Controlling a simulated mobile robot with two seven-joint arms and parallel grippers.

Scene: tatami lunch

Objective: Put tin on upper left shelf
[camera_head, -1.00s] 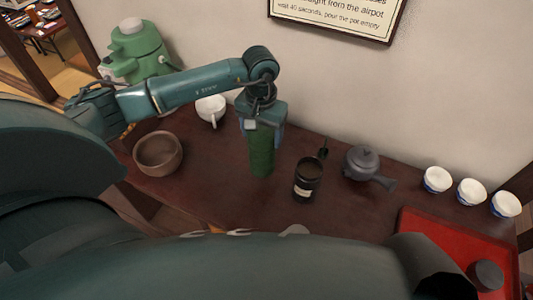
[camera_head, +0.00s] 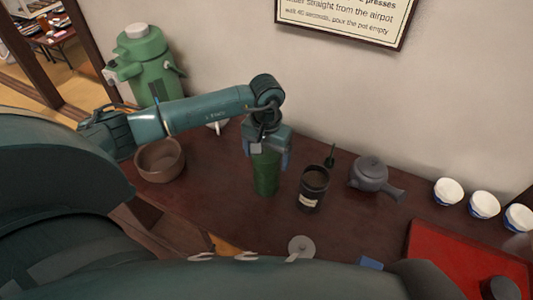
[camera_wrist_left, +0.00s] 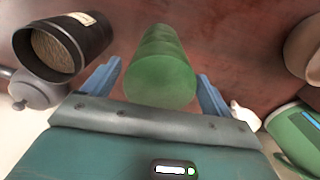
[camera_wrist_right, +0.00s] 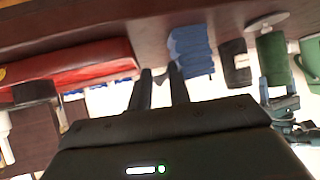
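A green cylindrical tin (camera_head: 265,176) stands upright on the dark wooden table. My left gripper (camera_head: 268,160) points down over it, with its fingers on either side of the tin's upper part. In the left wrist view the green tin (camera_wrist_left: 160,75) lies between the two blue fingers, with small gaps showing at both sides, so the gripper looks open. A black tin (camera_head: 312,188) with a pale label stands open-topped just right of it. My right gripper (camera_wrist_right: 160,88) shows only in its wrist view, its fingers a little apart and nothing between them. No shelf is visible.
A brown bowl (camera_head: 160,162) and a green airpot (camera_head: 146,65) are left. A grey teapot (camera_head: 370,174), several white-blue cups (camera_head: 448,190) and a red tray (camera_head: 440,240) are right. A grey lid (camera_head: 301,246) lies near the front, by a blue cloth (camera_head: 369,263).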

